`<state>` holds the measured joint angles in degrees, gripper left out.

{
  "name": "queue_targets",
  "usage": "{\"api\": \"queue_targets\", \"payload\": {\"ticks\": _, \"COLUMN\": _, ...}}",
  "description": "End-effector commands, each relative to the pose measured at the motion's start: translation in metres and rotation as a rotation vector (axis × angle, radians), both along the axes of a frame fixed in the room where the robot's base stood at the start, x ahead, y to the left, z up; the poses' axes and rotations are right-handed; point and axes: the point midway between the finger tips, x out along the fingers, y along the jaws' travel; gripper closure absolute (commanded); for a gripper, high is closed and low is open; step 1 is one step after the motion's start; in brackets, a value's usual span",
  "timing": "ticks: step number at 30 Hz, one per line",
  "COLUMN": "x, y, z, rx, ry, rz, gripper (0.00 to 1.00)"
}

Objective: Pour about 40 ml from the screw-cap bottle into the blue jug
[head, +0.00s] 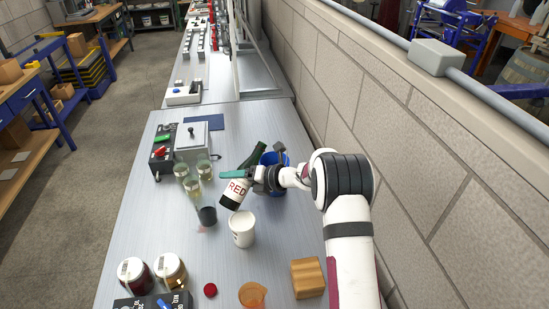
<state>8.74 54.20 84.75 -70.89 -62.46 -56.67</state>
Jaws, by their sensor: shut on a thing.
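The screw-cap bottle (236,190) is dark green with a white label reading RED. It leans, its neck pointing up and right toward the blue jug. My gripper (238,175) is shut on the bottle's body from the right, a teal finger across it. The blue jug (268,158) stands behind the bottle and my wrist, partly hidden. The bottle's mouth is near the jug's left rim; I cannot tell whether it is over the opening or whether liquid flows. A small red cap (210,290) lies on the table at the front.
A white tub (242,230) stands just in front of the bottle. A dark cup (207,215) and several glasses (192,186) are to the left. Jars (170,270), an orange beaker (253,295) and a wooden block (308,277) are in front. A block wall (400,150) bounds the right.

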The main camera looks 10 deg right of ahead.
Motion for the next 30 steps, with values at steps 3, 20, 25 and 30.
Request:
{"api": "queue_targets", "payload": {"ticks": 3, "x": 0.012, "y": -0.012, "z": -0.004, "rx": -0.152, "ry": -0.136, "rz": 0.004, "gripper": 1.00}}
{"api": "queue_targets", "payload": {"ticks": 20, "x": 0.036, "y": -0.029, "z": -0.001, "rx": -0.627, "ry": -0.596, "rz": -0.001, "gripper": 1.00}}
{"api": "queue_targets", "payload": {"ticks": 25, "x": 0.039, "y": -0.031, "z": -0.001, "rx": -0.678, "ry": -0.648, "rz": -0.002, "gripper": 1.00}}
{"api": "queue_targets", "payload": {"ticks": 30, "x": 0.039, "y": -0.031, "z": -0.001, "rx": -0.687, "ry": -0.657, "rz": -0.002, "gripper": 1.00}}
